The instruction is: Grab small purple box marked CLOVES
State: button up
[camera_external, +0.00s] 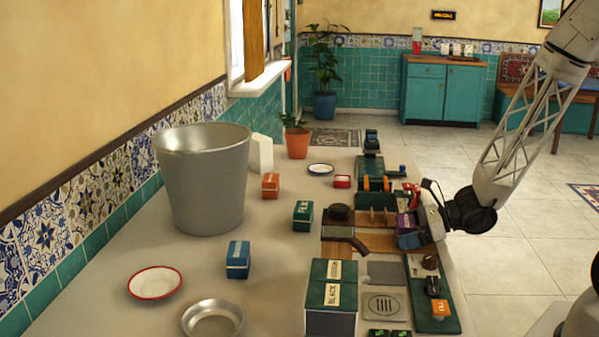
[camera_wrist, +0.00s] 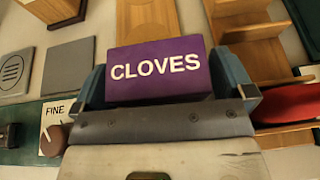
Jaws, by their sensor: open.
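The small purple box marked CLOVES (camera_wrist: 155,71) lies between the two fingers of my gripper (camera_wrist: 164,82) in the wrist view, its white lettering upright and facing the camera. A blue-grey finger stands on each side, very near the box; whether either touches it I cannot tell. My gripper is open. In the external view the purple box (camera_external: 405,221) shows partly hidden at my gripper (camera_external: 412,230), over the right end of the wooden rack.
A wooden rack (camera_external: 378,239) lies around the box. A green BLACK box (camera_external: 332,284) stands in front, with a green tray (camera_external: 437,320) to its right. A blue box (camera_external: 238,259), a green box (camera_external: 303,215) and a metal bucket (camera_external: 203,178) stand left. Clear tabletop lies between them.

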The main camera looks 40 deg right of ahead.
aim_at(400, 220)
dwell(0.6)
jog(key=c, duration=0.9)
jog(key=shift+o, duration=0.2)
jog(key=shift+r, duration=0.15)
jog(key=shift+w+r, duration=0.1)
jog(key=shift+r, duration=0.45)
notch_tip(400, 220, up, 2)
jog(key=s+d, duration=0.1)
jog(key=s, duration=0.7)
jog(key=s+d+r, duration=0.1)
jog(key=s+d, duration=0.1)
jog(key=s, duration=0.5)
jog(key=shift+s+d+r, duration=0.25)
jog(key=shift+s+r, duration=0.05)
jog(key=shift+s, duration=0.05)
